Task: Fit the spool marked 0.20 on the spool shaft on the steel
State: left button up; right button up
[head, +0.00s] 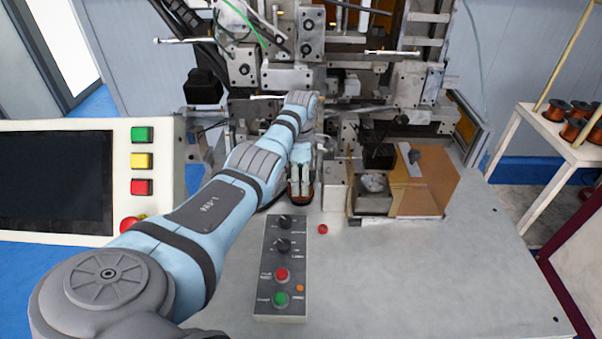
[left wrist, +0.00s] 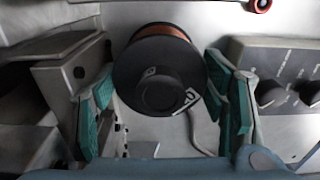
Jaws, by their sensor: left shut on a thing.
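A spool (left wrist: 160,72) with black flanges and copper-coloured wire is between the green-padded fingers of my left gripper (left wrist: 163,110) in the left wrist view. A small white label shows on its near flange, but I cannot read it in full. In the head view my left gripper (head: 300,182) points down low over the steel table (head: 420,285), in front of the machine. Only a dark, coppery part of the spool (head: 300,204) shows there below the fingers. I cannot make out the spool shaft; my arm hides part of that area. My right gripper is not in view.
The winding machine (head: 245,70) stands behind. A control box (head: 282,300) with knobs and buttons is close in front. A wooden-sided box (head: 420,180) stands right of my gripper. A screen panel (head: 55,182) is at left. Several copper spools (head: 575,130) sit on a white stand at right.

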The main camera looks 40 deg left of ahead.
pick_arm(q)
jog(key=shift+f+b, duration=0.6)
jog(key=shift+f, duration=0.4)
jog(key=o, duration=1.8)
jog(key=shift+r, duration=0.1)
notch_tip(320, 180, up, 12)
jog(key=shift+d, duration=0.1)
